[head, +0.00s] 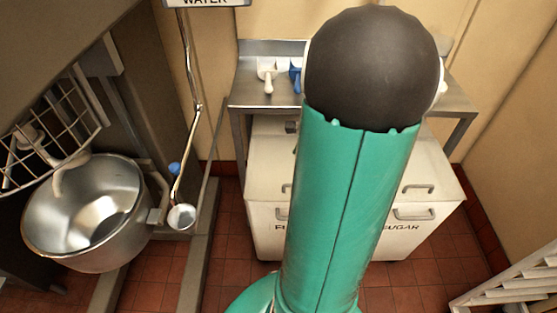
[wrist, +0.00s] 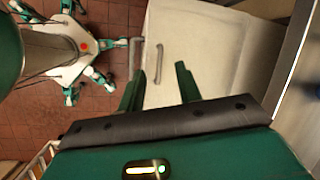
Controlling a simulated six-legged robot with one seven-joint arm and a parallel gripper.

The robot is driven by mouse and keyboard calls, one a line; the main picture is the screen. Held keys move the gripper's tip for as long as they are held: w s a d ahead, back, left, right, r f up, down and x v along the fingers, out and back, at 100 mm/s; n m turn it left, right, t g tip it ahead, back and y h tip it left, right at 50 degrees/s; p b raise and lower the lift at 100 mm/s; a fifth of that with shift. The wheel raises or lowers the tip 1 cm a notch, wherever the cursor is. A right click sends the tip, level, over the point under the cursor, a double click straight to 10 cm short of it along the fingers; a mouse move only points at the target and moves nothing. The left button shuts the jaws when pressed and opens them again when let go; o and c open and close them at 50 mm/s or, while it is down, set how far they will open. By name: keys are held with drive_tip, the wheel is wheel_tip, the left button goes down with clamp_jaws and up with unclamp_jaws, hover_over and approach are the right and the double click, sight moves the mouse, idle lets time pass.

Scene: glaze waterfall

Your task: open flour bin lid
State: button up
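The flour bin (head: 266,222) is a white bin on the left under the steel table in the head view. Its label is mostly hidden behind my green arm, with only its first letters showing. Its sloped lid (head: 268,170) lies closed, and the lid handle is partly covered by my arm. In the wrist view my gripper (wrist: 161,85) is open and empty, its two green fingers apart over a white bin lid (wrist: 205,55). A lid handle (wrist: 158,63) lies just beyond the fingertips, apart from them. No label shows there, so I cannot tell which bin it is.
The sugar bin (head: 425,235) stands to the right, its lid closed. The steel table (head: 250,92) above holds a white scoop (head: 267,74) and a blue scoop (head: 296,74). A mixer bowl (head: 85,215) stands left, a slatted rack (head: 515,287) lower right. Tiled floor lies between.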

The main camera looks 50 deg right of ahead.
drive_tip(key=s+d+f+m, duration=0.4)
drive_tip(key=d+f, duration=0.1)
drive_tip(key=x, duration=1.2)
drive_tip(key=shift+w+a+f, duration=0.25)
drive_tip(key=shift+w, duration=0.05)
drive_tip(key=shift+c, duration=0.4)
clamp_jaws()
